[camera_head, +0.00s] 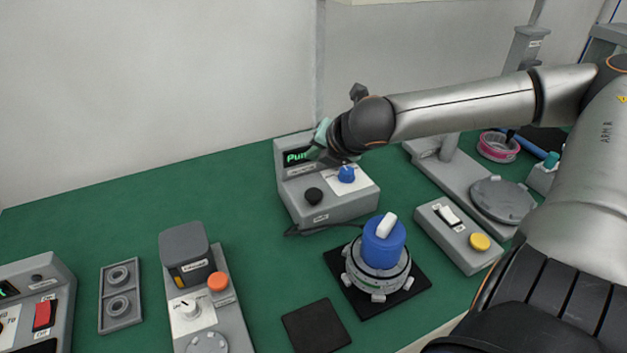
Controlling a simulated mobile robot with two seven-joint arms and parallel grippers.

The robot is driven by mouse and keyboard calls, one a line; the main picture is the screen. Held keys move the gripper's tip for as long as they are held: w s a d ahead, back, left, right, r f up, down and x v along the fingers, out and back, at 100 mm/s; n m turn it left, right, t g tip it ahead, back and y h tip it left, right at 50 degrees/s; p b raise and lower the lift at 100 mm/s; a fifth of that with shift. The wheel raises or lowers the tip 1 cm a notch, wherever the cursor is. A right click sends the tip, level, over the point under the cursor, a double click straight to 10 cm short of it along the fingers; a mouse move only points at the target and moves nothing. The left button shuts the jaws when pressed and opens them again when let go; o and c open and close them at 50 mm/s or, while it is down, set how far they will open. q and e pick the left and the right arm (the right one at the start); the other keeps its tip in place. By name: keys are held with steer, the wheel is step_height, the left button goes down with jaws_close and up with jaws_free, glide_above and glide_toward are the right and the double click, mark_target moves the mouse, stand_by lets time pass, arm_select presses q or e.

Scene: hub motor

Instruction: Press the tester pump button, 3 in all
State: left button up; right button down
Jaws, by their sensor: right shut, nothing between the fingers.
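The tester (292,178) is a grey box near the back wall, with a small display (297,157) whose green text starts with "Pum", the rest covered by my gripper. A blue button (346,174) stands on its white panel, and a black knob (314,195) is at the front left. I cannot tell from labels which is the pump button. My right gripper (321,139) is shut and empty, in front of or above the display's right side, seen above and left of the blue button and apart from it. My left gripper is not in view.
A blue-topped round motor (384,243) stands on a black mat (409,287) before the tester. A switch box (455,236) with a yellow button is to its right. A grey unit (215,290) with an orange button stands left. Green table left of the tester is clear.

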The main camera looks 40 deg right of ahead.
mark_target(315, 197)
step_height(315, 197, down, 3)
steer(key=shift+f+b, duration=0.1)
steer(key=shift+b, duration=1.1)
step_height(315, 197, down, 3)
steer(key=b, duration=0.3)
steer(key=shift+f, duration=0.25)
steer(key=shift+f+b, duration=0.35)
steer(key=shift+b, duration=0.15)
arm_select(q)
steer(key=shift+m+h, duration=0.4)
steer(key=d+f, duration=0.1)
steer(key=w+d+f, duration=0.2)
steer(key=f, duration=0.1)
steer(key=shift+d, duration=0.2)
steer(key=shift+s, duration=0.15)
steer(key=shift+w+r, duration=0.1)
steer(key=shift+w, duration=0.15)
arm_select(e)
steer(key=shift+f, duration=0.1)
